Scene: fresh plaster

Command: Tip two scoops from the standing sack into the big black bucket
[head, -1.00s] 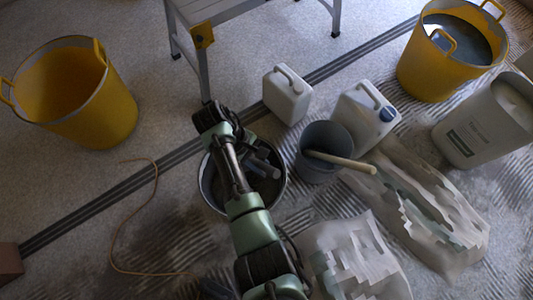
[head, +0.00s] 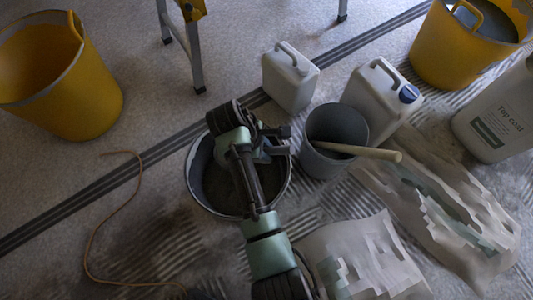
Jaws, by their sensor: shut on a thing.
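The big black bucket (head: 197,192) stands on the floor, left of centre, with dark contents inside. My arm reaches over it. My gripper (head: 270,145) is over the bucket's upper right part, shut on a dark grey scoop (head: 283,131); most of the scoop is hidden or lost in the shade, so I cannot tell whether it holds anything. The standing sack (head: 496,118), pale with "Top coat" lettering, is upright at the right edge, its top cut off by the picture.
Right of the bucket stand a small grey bucket (head: 321,163) with a wooden handle (head: 372,152) and two white canisters (head: 289,80) (head: 376,98). Empty-looking sacks (head: 365,255) (head: 440,190) lie in front. Yellow tubs (head: 85,100) (head: 445,50) flank the area. A cord (head: 112,215) lies left.

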